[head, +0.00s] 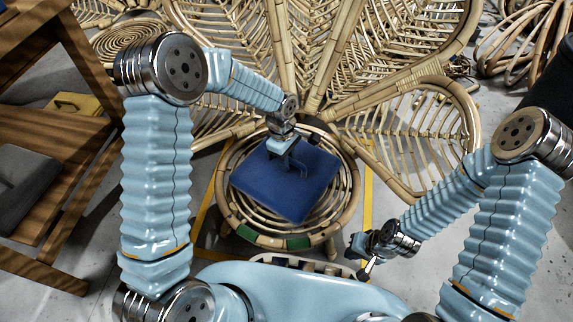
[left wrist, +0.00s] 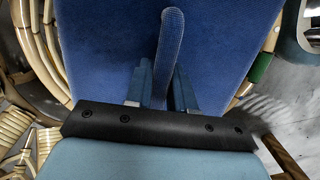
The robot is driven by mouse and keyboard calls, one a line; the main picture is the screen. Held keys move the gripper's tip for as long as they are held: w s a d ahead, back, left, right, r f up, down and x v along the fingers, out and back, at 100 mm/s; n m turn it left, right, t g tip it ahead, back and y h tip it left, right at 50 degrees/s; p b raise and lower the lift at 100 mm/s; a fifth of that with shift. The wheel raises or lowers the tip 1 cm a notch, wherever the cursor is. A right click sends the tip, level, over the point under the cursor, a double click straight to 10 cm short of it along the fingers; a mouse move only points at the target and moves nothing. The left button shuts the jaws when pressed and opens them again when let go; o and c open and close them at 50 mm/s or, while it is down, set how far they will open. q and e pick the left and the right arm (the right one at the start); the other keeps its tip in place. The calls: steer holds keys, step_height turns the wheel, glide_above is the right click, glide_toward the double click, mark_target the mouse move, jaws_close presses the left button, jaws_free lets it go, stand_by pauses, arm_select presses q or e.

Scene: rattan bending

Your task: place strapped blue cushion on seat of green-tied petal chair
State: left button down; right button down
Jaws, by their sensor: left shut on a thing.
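The blue cushion (head: 262,190) is over the round rattan seat (head: 346,205) of the petal chair, turned at an angle to it. I cannot tell whether it touches the seat. A green tie (head: 298,243) is on the seat's front rim; a bit of green also shows in the left wrist view (left wrist: 260,68). My left gripper (head: 291,170) is above the cushion, shut on its blue strap (left wrist: 171,45), which stands up between the fingers (left wrist: 160,95). My right gripper (head: 366,262) hangs low, to the right of the seat; its jaw state is unclear.
The chair's large petal back (head: 300,55) rises behind the seat. A wooden rack (head: 60,150) with a grey item and a yellow item (head: 75,103) stands at left. Rattan coils (head: 525,45) lie at top right. Yellow lines (head: 368,200) mark the grey floor around the chair.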

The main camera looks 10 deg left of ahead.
arm_select(q)
steer(key=shift+f, duration=1.1)
steer(key=shift+f, duration=0.1)
steer(key=c, duration=1)
jaws_free()
steer(key=shift+o, duration=0.2)
steer(key=shift+r, duration=0.25)
steer(key=r, duration=0.4)
steer(key=a+r+p, duration=0.1)
steer(key=r, duration=0.2)
steer(key=r+p, duration=0.1)
steer(key=r, duration=0.3)
steer(key=shift+w+a+r, duration=0.25)
steer(key=shift+r, duration=0.05)
